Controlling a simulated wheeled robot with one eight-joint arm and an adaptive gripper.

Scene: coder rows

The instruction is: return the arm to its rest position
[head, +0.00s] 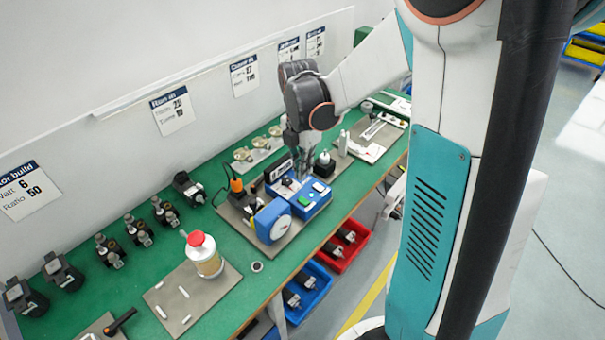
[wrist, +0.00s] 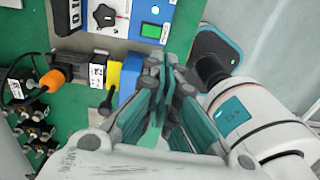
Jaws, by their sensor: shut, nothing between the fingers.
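My gripper (head: 293,145) is at the end of my arm, above the green bench beside the blue device in the head view. In the wrist view my gripper (wrist: 160,125) points toward the bench with its fingers close together and nothing held between them. The blue device (head: 312,197) has a green button and a number display, and it also shows at the top of the wrist view (wrist: 175,12). I cannot tell from these views whether the fingertips touch it.
The green bench (head: 120,275) carries a red-capped bottle (head: 205,256), a blue round-faced unit (head: 272,222) and several dark motors along the wall. Red (head: 345,247) and blue (head: 308,291) bins sit below its front edge. Open floor (head: 375,240) lies in front.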

